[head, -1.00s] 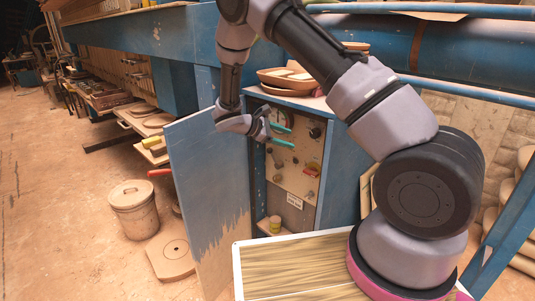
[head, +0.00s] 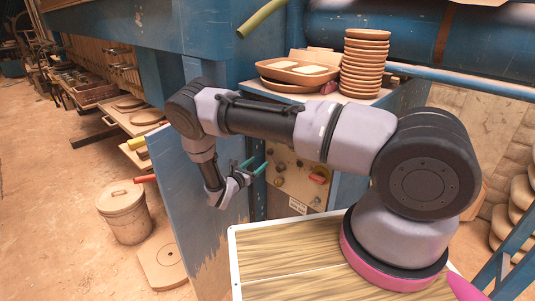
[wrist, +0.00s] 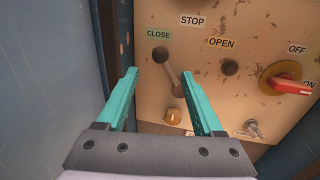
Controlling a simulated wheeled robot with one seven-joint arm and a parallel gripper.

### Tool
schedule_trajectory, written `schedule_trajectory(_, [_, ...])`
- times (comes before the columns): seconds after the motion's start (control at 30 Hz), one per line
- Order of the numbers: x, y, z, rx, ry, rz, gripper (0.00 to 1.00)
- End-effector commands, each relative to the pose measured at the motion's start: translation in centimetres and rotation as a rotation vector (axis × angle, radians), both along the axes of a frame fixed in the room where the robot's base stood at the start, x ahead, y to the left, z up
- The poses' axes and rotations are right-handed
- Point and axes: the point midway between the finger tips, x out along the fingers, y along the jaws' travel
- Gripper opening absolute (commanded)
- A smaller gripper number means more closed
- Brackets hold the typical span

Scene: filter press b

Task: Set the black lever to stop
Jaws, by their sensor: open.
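The control panel (wrist: 205,50) fills much of the wrist view, with CLOSE, STOP and OPEN labels. The black lever (wrist: 160,54) has a dark round knob beside the CLOSE label, left of and below STOP. Its pale rod (wrist: 172,75) slants down and right. My gripper (wrist: 173,72) is open, its teal fingers on either side of the rod in the picture; I see no contact and cannot tell the depth gap. In the head view my gripper (head: 255,166) is in front of the panel (head: 286,168), and the lever is hidden or too small to tell.
A red switch (wrist: 290,85) on a yellow plate is to the right, with a silver key-like part (wrist: 253,129) and a yellowish knob (wrist: 173,116) below. The open blue cabinet door (head: 196,205) stands left of my gripper. Dishes (head: 366,65) are stacked on top.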

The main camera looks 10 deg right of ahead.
Motion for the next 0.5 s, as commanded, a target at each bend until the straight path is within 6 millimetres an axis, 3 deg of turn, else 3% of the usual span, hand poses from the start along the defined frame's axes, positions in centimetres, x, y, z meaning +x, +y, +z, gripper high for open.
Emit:
schedule_trajectory(0.3, [4.4, -4.3, 0.0, 0.002, -0.001, -0.005, 0.69])
schedule_trajectory(0.5, [5.9, -5.6, 0.0, 0.002, -0.001, -0.002, 0.69])
